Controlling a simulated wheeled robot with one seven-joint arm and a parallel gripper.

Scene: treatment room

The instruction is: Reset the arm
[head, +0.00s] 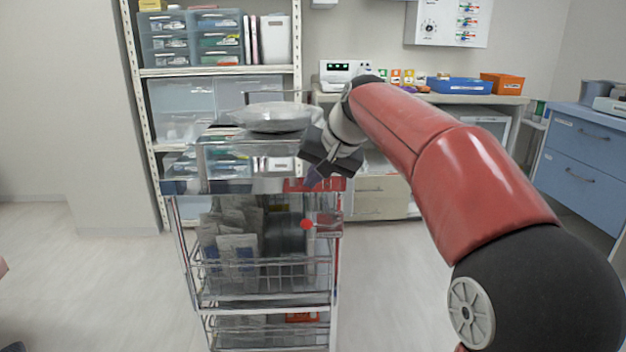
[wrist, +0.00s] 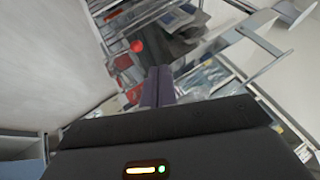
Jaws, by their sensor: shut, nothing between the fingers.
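My red and black arm reaches from the lower right of the head view to the cart. I cannot tell whether the gripper touches the cart edge.
The cart's wire baskets (head: 265,275) hold several packets. A shelf (head: 215,72) with drawers and binders stands behind. A counter with a blue tray (head: 459,86) and an orange box (head: 501,83) is at the back right. Blue drawers (head: 580,160) stand far right. Floor left of the cart is clear.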

